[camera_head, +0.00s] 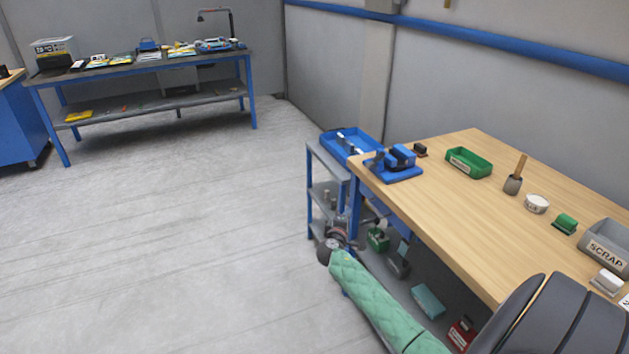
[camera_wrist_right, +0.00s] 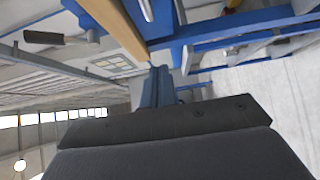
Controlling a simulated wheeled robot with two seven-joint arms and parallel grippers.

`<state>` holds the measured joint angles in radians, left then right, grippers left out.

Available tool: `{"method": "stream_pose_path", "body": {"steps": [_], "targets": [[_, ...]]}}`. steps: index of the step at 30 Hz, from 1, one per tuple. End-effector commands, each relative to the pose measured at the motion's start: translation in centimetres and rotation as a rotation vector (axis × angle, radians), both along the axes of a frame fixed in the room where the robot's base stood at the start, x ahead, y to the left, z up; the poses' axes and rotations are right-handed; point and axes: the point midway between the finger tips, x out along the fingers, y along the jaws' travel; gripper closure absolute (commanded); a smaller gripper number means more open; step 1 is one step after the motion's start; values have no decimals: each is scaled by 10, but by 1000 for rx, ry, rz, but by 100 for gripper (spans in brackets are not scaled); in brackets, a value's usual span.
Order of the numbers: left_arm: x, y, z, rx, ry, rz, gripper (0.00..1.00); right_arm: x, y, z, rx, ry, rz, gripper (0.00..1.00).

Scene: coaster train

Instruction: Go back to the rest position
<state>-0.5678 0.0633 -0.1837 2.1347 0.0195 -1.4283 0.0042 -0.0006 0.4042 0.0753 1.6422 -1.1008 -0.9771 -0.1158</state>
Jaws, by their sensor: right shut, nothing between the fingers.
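My right gripper (camera_head: 337,237) hangs beside the left front corner of the wooden workbench (camera_head: 440,215), low and near the small grey shelf cart (camera_head: 313,195). It looks small and dark at the end of my green-sleeved arm. It is shut and empty. In the right wrist view, a dark body fills the bottom and the fingertips cannot be made out. My left gripper is not in view.
The workbench holds a blue vise (camera_head: 393,163), a green bin (camera_head: 469,162), a grey scrap bin (camera_head: 606,245) and small items. A blue tray (camera_head: 352,145) tops the cart. Open floor (camera_head: 170,230) lies left. A blue-legged table (camera_head: 150,69) stands far back.

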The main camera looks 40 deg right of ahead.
Motion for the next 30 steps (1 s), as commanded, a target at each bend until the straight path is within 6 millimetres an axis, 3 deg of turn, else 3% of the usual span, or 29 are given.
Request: {"method": "stream_pose_path", "body": {"steps": [10, 17, 20, 25, 30], "targets": [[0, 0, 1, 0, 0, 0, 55, -4, -1, -1, 14, -13, -21, 100], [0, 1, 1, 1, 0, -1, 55, -16, 4, -15, 232, -65, -100, 100], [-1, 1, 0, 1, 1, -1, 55, -17, 29, -19, 387, -93, -111, 100], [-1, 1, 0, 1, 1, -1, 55, -29, 117, -48, 712, -77, -94, 100], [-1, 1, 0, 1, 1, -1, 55, -65, 209, -87, 967, 12, -72, 100]]}}
